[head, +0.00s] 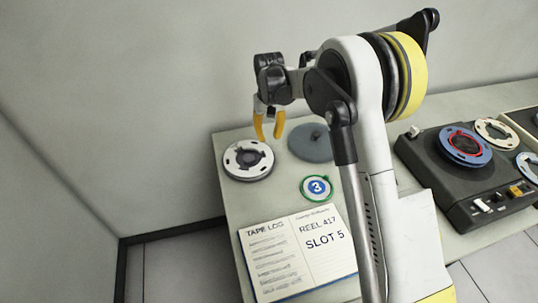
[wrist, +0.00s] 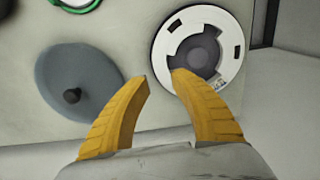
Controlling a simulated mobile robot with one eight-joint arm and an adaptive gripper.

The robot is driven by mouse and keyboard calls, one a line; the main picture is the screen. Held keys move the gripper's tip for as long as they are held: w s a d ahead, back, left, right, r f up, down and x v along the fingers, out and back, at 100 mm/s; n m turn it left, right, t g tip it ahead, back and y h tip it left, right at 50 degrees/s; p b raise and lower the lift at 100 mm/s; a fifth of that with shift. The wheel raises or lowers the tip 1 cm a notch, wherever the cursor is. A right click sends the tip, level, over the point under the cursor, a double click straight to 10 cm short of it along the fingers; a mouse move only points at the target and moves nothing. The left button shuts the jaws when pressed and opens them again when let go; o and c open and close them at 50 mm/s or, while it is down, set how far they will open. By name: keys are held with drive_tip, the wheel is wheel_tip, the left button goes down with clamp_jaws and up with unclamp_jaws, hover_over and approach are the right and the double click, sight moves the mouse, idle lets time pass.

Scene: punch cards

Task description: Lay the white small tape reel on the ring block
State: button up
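A white reel (head: 248,160) with a dark centre lies flat near the table's back left corner; it also shows in the wrist view (wrist: 232,40), upper right. My gripper (head: 268,134) is open and empty, raised above the table between this reel and a grey disc. In the wrist view its yellow fingers (wrist: 160,77) stand apart, the right fingertip overlapping the reel's near edge in the picture. I cannot tell for certain which thing is the ring block.
The grey disc (head: 306,145) with a dark knob lies right of the white reel. A green-rimmed number 3 disc (head: 317,188) and an open tape log (head: 295,250) lie nearer. The dark tape machine (head: 470,185) carries a blue reel (head: 465,147). A wall stands behind.

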sight(269, 153)
wheel_tip(269, 153, down, 7)
drive_tip(key=b, duration=0.4)
drive_tip(key=shift+f, duration=0.1)
clamp_jaws()
unclamp_jaws()
drive_tip(key=shift+r+p, duration=2.05)
drive_tip(key=shift+r, duration=1.5)
